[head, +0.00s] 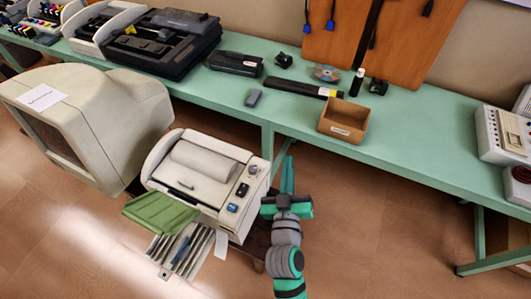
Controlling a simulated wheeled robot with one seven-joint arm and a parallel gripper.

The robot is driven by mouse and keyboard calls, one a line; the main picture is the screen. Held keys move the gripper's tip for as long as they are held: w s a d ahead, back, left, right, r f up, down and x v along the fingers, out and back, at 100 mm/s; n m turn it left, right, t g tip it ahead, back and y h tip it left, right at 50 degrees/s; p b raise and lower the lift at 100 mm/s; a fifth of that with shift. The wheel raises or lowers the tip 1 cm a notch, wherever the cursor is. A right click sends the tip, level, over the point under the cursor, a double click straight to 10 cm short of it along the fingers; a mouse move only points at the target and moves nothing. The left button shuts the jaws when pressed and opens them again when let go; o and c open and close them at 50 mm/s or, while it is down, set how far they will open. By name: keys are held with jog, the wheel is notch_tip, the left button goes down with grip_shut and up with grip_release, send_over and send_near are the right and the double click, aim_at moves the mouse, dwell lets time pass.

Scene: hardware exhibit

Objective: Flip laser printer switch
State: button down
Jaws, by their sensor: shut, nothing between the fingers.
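A cream laser printer (203,166) sits low in front of the green bench, with a green tray (160,213) folded out at its front. Its right side has a panel with a dark round control (242,190), a small blue control (232,208) and another small dark part near the back. I cannot tell which one is the switch, or its position. My gripper (288,162) is shut and empty. It is to the right of the printer, with its fingers pointing toward the bench, and a gap shows between it and the panel.
A large beige monitor (110,125) stands left of the printer. The green bench (420,150) runs behind and right, holding a cardboard box (344,121), a black device (235,63) and other hardware. The floor (370,225) right of my arm is clear.

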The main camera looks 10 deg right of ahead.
jog(key=s+a+f+n+g+y, duration=0.1)
jog(key=s+a+f+y, duration=0.1)
jog(key=s+a+f, duration=0.35)
jog(key=s+a+f+n+y, duration=0.1)
jog(key=s+a+f+y, duration=0.15)
jog(key=s, duration=0.65)
jog(key=s+a+m, duration=0.1)
jog(key=s+a, duration=0.2)
jog(key=s, duration=0.3)
jog(key=s+a+m+g, duration=0.1)
jog(key=s+a, duration=0.3)
jog(key=s, duration=0.3)
jog(key=shift+f, duration=0.2)
jog(key=shift+d+m, duration=0.1)
jog(key=shift+m, duration=0.2)
